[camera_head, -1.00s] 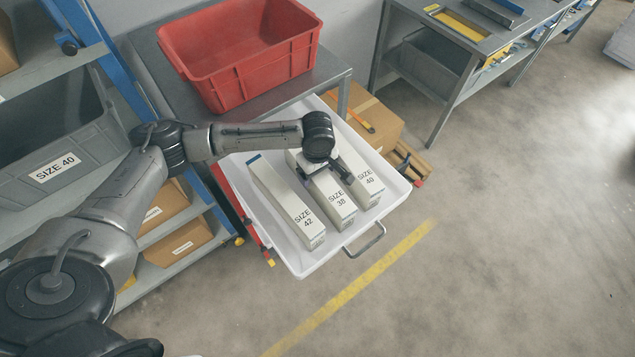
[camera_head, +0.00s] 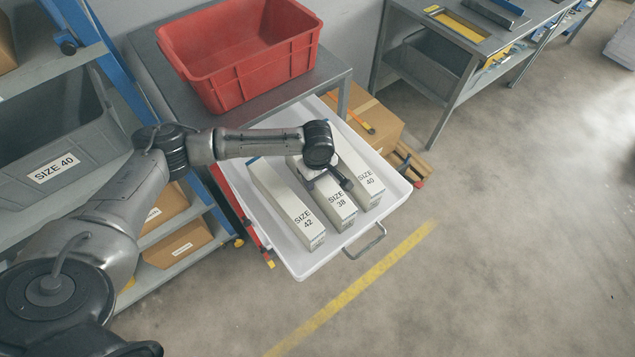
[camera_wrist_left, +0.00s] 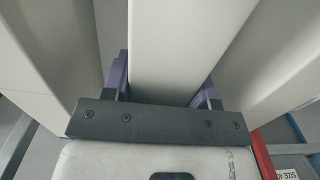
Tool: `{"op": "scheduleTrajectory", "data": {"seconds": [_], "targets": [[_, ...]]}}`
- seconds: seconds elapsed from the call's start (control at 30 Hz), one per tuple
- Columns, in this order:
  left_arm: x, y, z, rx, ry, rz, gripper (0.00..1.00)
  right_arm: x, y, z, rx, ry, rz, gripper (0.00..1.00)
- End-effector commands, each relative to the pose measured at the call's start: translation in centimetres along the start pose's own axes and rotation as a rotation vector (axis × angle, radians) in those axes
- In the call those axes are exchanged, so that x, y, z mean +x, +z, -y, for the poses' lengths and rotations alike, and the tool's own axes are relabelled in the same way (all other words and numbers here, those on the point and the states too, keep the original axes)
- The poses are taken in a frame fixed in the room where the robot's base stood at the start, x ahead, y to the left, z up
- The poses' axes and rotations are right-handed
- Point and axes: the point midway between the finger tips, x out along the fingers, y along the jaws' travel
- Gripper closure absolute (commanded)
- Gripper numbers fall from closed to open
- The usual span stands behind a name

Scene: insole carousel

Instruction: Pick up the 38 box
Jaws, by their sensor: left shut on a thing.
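The 38 box (camera_head: 337,207) is a long white box marked "SIZE 38", lying between two like boxes in a white drawer (camera_head: 305,266). My left gripper (camera_head: 328,181) is over its middle, shut on it with a finger on each side. In the left wrist view the 38 box (camera_wrist_left: 172,45) runs between the two purple-grey fingers of the gripper (camera_wrist_left: 163,92). The 42 box (camera_head: 285,205) lies to its left and the 40 box (camera_head: 362,178) to its right. I cannot tell whether the 38 box is clear of the drawer floor. My right gripper is not in view.
A red crate (camera_head: 240,75) stands on a grey table (camera_head: 336,72) behind the drawer. A shelf with a grey "SIZE 40" bin (camera_head: 70,190) is at the left. A cardboard box (camera_head: 378,122) sits behind the drawer's right side. The floor at right is clear.

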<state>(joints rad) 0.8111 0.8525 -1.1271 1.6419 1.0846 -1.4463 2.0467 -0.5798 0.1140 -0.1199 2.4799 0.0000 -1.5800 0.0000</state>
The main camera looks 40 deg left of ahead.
Motion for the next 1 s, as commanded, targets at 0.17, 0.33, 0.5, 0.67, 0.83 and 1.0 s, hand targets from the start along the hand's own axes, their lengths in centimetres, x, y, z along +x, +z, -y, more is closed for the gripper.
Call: {"op": "scheduleTrajectory", "data": {"seconds": [0.17,0.33,0.5,0.67,0.83,1.0], "targets": [[0.0,0.0,0.0,0.000,0.001,0.000,0.74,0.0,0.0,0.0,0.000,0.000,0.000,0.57],[-0.1,0.0,0.0,0.000,0.001,0.000,0.74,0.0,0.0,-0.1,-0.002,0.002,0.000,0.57],[-0.6,0.0,0.0,0.000,0.002,0.001,0.74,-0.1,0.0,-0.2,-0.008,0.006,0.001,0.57],[-2.1,0.0,-0.1,0.000,0.003,0.001,0.74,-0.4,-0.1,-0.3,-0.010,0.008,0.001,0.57],[-5.7,0.0,-0.1,0.001,0.005,0.000,0.74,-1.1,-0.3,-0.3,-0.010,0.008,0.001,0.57],[-10.3,0.0,-0.1,0.000,0.005,0.000,0.74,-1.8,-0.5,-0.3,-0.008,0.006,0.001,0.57]]}}
